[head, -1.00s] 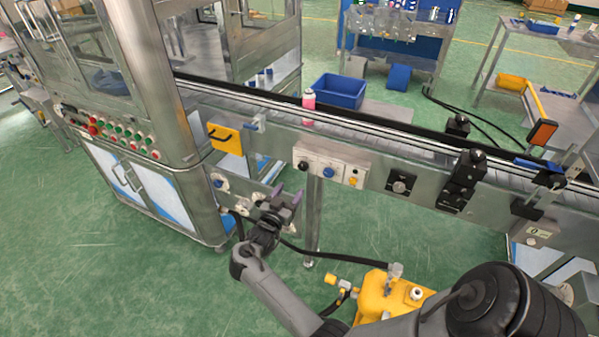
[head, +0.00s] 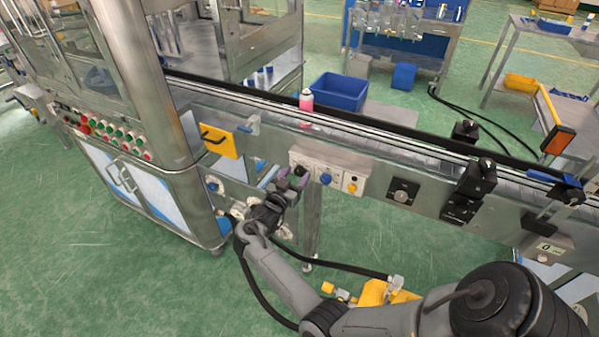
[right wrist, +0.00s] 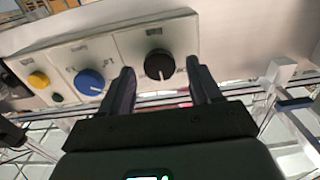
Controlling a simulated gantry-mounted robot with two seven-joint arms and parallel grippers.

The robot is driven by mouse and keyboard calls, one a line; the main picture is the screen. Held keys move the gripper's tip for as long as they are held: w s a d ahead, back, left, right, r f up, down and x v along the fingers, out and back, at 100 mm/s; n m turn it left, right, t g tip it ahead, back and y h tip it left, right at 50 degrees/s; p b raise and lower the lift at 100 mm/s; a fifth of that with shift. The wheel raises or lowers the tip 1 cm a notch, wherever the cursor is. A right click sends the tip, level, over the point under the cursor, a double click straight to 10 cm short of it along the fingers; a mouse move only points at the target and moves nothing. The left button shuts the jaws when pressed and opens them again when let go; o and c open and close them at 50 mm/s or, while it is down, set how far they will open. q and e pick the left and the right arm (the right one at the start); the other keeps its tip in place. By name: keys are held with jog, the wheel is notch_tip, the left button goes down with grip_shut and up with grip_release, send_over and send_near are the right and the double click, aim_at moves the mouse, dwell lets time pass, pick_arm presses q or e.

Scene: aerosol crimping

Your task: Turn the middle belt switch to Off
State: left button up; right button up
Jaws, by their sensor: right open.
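A pale switch panel (head: 338,170) sits on the conveyor's front side. It carries a black knob (right wrist: 159,64), a blue knob (head: 325,179) and a yellow button (head: 352,187) in a row. The blue knob also shows in the right wrist view (right wrist: 89,82). My right gripper (head: 293,179) is open at the panel's left end. In the right wrist view its two fingers (right wrist: 161,76) stand on either side of the black knob, with gaps; I cannot tell how far short of it the tips are. My left gripper is not in view. I cannot read the panel labels.
Another dark knob (head: 403,193) sits on a plate farther right along the conveyor (head: 380,160). A yellow handle plate (head: 219,141) is left of the panel. A pink bottle (head: 306,102) stands on the belt. Yellow equipment (head: 375,293) stands below my right arm.

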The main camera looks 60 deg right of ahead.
jog(key=shift+d, duration=0.4)
jog(key=shift+a, duration=0.15)
